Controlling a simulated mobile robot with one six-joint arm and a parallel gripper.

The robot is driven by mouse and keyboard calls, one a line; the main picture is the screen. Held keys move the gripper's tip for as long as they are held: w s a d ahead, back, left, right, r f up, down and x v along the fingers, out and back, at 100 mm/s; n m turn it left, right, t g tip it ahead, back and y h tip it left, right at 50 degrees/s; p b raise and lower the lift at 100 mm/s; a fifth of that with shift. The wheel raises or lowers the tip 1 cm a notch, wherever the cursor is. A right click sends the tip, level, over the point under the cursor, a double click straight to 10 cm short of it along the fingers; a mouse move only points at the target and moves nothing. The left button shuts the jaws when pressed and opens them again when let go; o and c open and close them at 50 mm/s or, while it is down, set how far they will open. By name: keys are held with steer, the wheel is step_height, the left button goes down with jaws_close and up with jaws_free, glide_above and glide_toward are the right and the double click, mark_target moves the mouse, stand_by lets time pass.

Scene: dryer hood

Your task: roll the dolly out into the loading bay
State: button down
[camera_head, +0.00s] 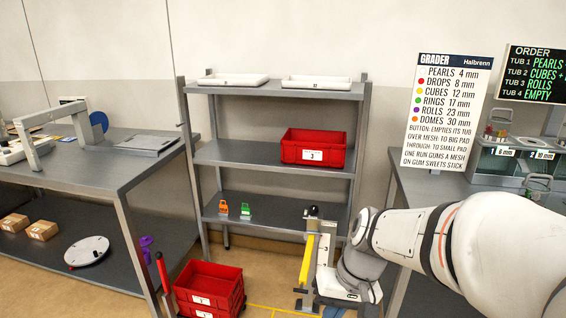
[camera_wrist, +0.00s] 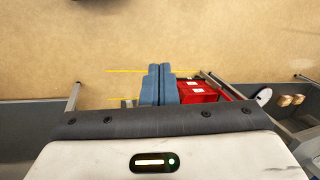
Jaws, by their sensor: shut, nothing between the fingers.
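Two stacked red tubs (camera_head: 208,275) stand on the floor left of centre, below the front of the shelf rack. A red upright bar with a black top (camera_head: 164,277), perhaps the dolly's handle, stands at their left. No dolly deck or wheels can be made out under the tubs. Yellow lines (camera_head: 283,308) mark the floor to their right; I cannot tell whether they bound the loading bay. My gripper (camera_wrist: 158,68) shows its blue fingers together and empty, pointing at the floor. In the wrist view, red tubs (camera_wrist: 197,91) lie just right of the fingers.
A grey rack (camera_head: 275,156) holds a red tub (camera_head: 314,147) and white trays. A bench (camera_head: 95,165) stands left, a grader bench (camera_head: 430,190) right. A yellow bar (camera_head: 307,260) stands near my arm. In the wrist view, bare floor (camera_wrist: 150,35) lies beyond the fingers.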

steer(key=s+d+r+t+h+p, duration=0.3)
steer(key=s+d+r, duration=0.2)
steer(key=d+r, duration=0.1)
steer(key=shift+r, duration=0.65)
steer(key=c, duration=2.1)
jaws_free()
steer(key=shift+d, duration=0.1)
